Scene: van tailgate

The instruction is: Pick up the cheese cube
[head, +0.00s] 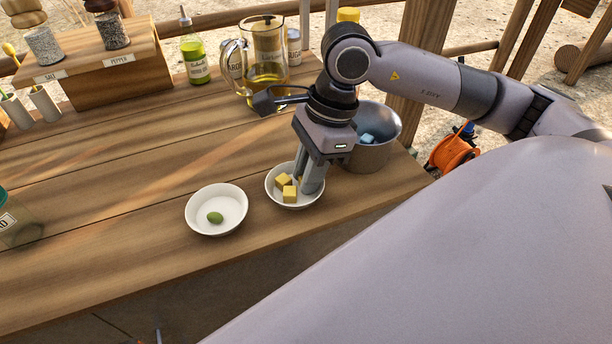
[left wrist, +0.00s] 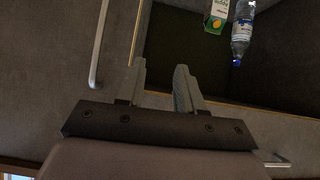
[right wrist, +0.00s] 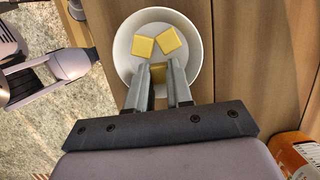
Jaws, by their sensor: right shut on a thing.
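Two yellow cheese cubes (head: 290,193) lie in a small white bowl (head: 271,192) on the wooden counter. They also show in the right wrist view (right wrist: 167,40), at the bowl's far side. My right gripper (head: 307,186) points down into this bowl. In the right wrist view its fingers (right wrist: 165,84) are shut on a third yellow cheese cube (right wrist: 160,75), which is partly hidden between them. My left gripper (left wrist: 161,82) is away from the counter, with its two fingers apart and nothing between them.
A second white bowl (head: 217,226) with a green olive (head: 215,217) stands to the left. A metal pot (head: 379,151) with blue pieces stands close behind my right gripper. A glass jug (head: 262,65) and a green bottle (head: 193,57) stand farther back. The counter's left middle is clear.

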